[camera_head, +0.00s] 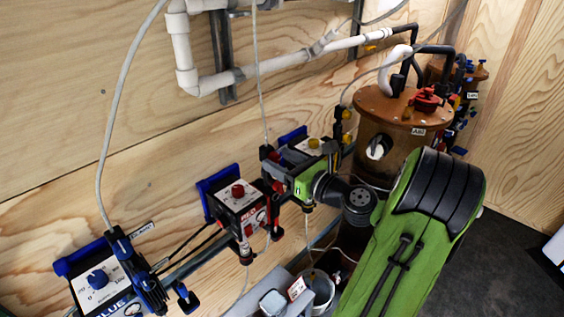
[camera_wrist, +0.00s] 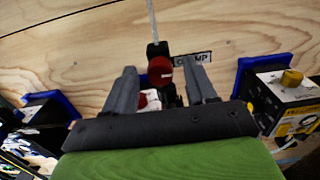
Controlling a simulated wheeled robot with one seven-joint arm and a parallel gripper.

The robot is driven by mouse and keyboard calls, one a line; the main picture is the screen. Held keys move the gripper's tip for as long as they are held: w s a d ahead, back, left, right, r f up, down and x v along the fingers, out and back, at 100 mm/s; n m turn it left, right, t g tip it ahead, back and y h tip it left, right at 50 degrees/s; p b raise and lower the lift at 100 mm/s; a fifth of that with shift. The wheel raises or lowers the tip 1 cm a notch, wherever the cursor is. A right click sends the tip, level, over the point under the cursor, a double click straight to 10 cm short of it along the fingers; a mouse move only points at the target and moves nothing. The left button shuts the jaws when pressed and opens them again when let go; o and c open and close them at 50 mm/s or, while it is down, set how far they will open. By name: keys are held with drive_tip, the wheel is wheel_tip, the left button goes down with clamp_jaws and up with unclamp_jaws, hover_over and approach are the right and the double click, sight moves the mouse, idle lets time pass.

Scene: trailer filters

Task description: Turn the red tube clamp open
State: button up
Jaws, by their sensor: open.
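The red tube clamp shows in the wrist view as a round red knob (camera_wrist: 160,70) on a black body, with a pale tube running up from it. My gripper (camera_wrist: 161,72) is open, one grey finger on each side of the knob, with visible gaps on both sides. I cannot tell how far the fingertips are from it in depth. In the head view my gripper and green wrist cover most of the clamp; the white box marked RED (camera_head: 240,207), with its red knob, stands just left of them.
A label ending in "MP" (camera_wrist: 203,57) is on the plywood wall beside the clamp. A box with a yellow knob (camera_wrist: 291,78) is close on the right. A copper-coloured tank (camera_head: 390,125) stands behind my arm.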

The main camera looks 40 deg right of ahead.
clamp_jaws()
idle(0.3)
drive_tip(key=n, duration=0.3)
drive_tip(key=shift+a+n, duration=0.1)
drive_tip(key=shift+n, duration=0.3)
drive_tip(key=n+b, duration=0.1)
drive_tip(key=n, duration=0.3)
drive_tip(key=shift+f+n+b, duration=0.15)
drive_tip(key=shift+n+b, duration=0.15)
drive_tip(key=shift+b, duration=0.1)
drive_tip(key=n+b, duration=0.3)
drive_tip(key=n, duration=0.2)
drive_tip(key=shift+a+f, duration=0.1)
drive_tip(key=shift+n+b, duration=1.6)
drive_tip(key=shift+n, duration=0.6)
